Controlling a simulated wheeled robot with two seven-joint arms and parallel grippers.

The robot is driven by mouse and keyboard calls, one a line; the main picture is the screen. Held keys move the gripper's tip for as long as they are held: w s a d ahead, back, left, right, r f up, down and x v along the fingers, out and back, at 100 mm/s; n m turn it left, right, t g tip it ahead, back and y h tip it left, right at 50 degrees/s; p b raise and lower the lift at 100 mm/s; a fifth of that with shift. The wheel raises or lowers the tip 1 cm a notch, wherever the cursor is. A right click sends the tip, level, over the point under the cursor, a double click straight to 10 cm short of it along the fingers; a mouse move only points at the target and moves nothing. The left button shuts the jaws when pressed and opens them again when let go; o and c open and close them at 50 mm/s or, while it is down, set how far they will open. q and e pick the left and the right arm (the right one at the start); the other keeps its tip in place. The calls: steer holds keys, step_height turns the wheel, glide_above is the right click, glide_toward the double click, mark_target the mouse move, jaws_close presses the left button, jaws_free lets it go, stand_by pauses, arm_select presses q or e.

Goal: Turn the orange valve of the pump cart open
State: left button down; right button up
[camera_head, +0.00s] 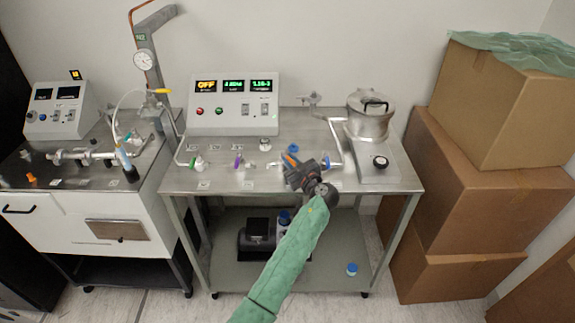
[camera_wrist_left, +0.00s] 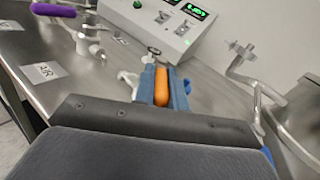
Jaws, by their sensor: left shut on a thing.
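The pump cart (camera_head: 220,180) is a steel-topped table with glass and metal pipework on it. The orange valve handle (camera_wrist_left: 161,88) sits between the blue fingertips of my left gripper in the left wrist view. In the head view my left gripper (camera_head: 292,160) reaches over the right-middle of the cart top and mostly covers the orange valve. The gripper is shut on the handle. In the wrist view the handle lies in line with the fingers, and a whitish valve body shows beside it. My right gripper is not in view.
Other valves stand along the pipe: green (camera_head: 193,162), purple (camera_head: 238,162) and a blue-capped part (camera_head: 293,148). A control box (camera_head: 235,104) reading OFF stands behind. A metal chamber (camera_head: 368,118) is at right, with stacked cardboard boxes (camera_head: 475,190) beyond. A second cart (camera_head: 75,215) adjoins at left.

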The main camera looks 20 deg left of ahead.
arm_select(q)
steer(key=shift+w+d+n+g+y, duration=0.2)
steer(key=shift+w+n+g+y, duration=0.05)
steer(key=shift+n+g+y, duration=0.5)
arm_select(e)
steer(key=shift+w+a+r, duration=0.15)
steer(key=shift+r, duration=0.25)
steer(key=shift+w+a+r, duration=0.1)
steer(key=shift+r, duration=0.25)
arm_select(q)
steer(key=c, duration=1.4)
jaws_free()
steer(key=shift+c, duration=0.2)
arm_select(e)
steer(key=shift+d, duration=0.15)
